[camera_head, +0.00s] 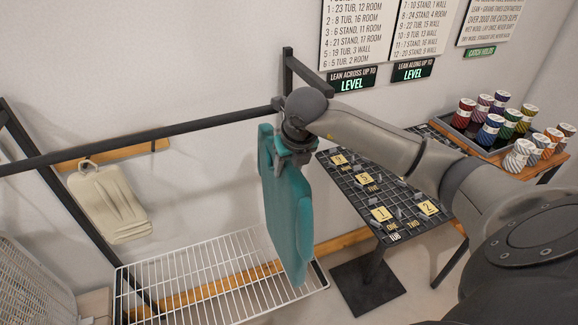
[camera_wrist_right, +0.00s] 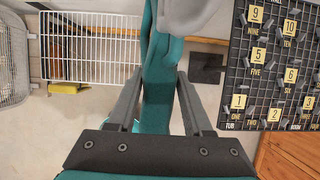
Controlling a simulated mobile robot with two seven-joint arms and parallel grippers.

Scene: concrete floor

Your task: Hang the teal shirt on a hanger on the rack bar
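The teal shirt (camera_head: 288,215) hangs upright below my right gripper (camera_head: 295,155), at the right end of the dark rack bar (camera_head: 190,126). My right gripper is closed around the shirt's top. In the right wrist view the teal cloth (camera_wrist_right: 157,105) runs between the two fingers (camera_wrist_right: 160,85). The shirt's hanger and hook are hidden by the gripper and arm, so I cannot tell whether the hook touches the bar. My left gripper is not in view.
A white wire shelf (camera_head: 205,280) lies below. To the right stand a black numbered grid board (camera_head: 385,190) and a tray of coloured spools (camera_head: 490,130). The bar's middle is free.

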